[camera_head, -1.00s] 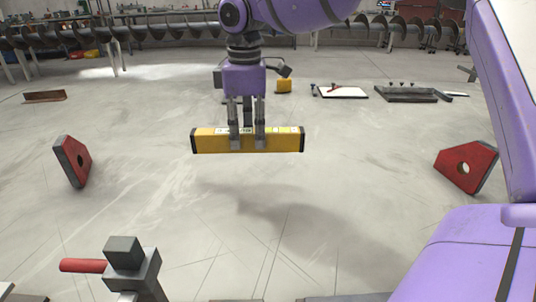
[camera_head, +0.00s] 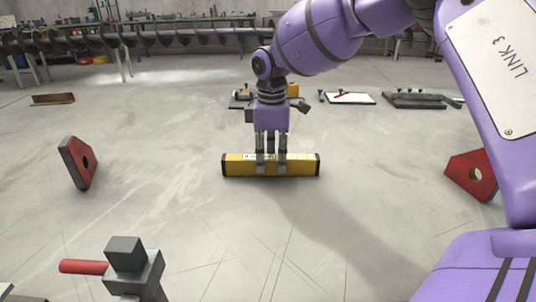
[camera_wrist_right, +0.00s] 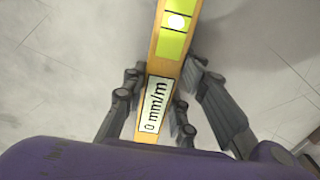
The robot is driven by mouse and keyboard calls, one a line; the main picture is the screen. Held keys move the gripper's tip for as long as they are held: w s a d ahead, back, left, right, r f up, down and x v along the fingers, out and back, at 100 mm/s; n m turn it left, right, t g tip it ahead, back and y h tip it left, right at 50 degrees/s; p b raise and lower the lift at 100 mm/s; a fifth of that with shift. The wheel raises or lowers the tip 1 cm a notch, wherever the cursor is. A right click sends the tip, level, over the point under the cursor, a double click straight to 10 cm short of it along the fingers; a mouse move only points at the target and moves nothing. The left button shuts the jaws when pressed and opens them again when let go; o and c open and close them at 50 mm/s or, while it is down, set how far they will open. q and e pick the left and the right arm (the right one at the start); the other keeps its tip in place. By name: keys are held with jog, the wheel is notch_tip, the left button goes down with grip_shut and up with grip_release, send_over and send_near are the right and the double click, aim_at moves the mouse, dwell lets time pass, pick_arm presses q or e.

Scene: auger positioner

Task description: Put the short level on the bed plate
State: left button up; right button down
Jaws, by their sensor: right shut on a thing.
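My right gripper (camera_head: 271,168) is shut on a yellow level (camera_head: 240,165) with dark ends. The level lies crosswise in the head view, with the fingers around its middle. In the right wrist view the level (camera_wrist_right: 175,45) runs between the fingers, showing a yellow-green vial and a "0 mm/m" label. A shadow falls on the grey surface below and right of it, so it seems held above that surface. I cannot make out for sure which part is the bed plate. My left gripper is not in view.
Red blocks with holes stand at left (camera_head: 79,163) and right (camera_head: 471,175). A grey clamp with a red handle (camera_head: 83,267) is at the front left. A white board (camera_head: 350,98) and a dark tray (camera_head: 414,100) lie farther back. The middle floor is clear.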

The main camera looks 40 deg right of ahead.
jog(key=shift+f, duration=0.2)
jog(key=c, duration=1.4)
grip_release()
jog(key=shift+r, duration=0.15)
